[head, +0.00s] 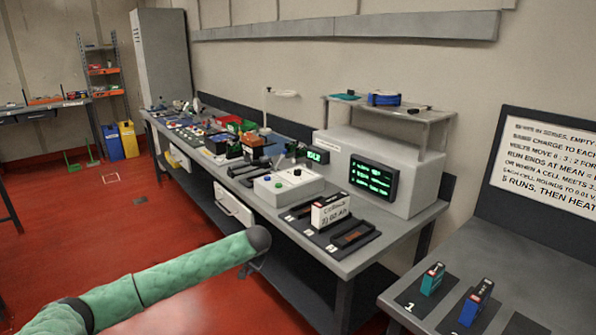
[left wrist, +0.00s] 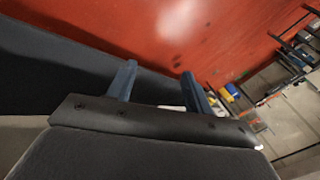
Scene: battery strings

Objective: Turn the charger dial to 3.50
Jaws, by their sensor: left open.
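A pale control box (head: 288,185) sits on the long grey bench, with small coloured buttons and a small dark knob (head: 297,172) on top. Which part is the charger dial is too small to tell for sure. A small display with green characters (head: 317,156) stands behind the box. My left arm comes in from the left and ends in front of the bench, its gripper (head: 257,264) mostly hidden behind the dark wrist, apart from the box. In the left wrist view my left gripper (left wrist: 160,88) is open, with nothing between its two fingers. My right gripper is out of view.
A large grey unit with a green-lit screen (head: 373,179) stands on the bench. A white labelled block (head: 330,211) stands on a dark tray in front. Two cells, teal (head: 432,279) and blue (head: 476,302), stand on the right table. Red floor is open at left.

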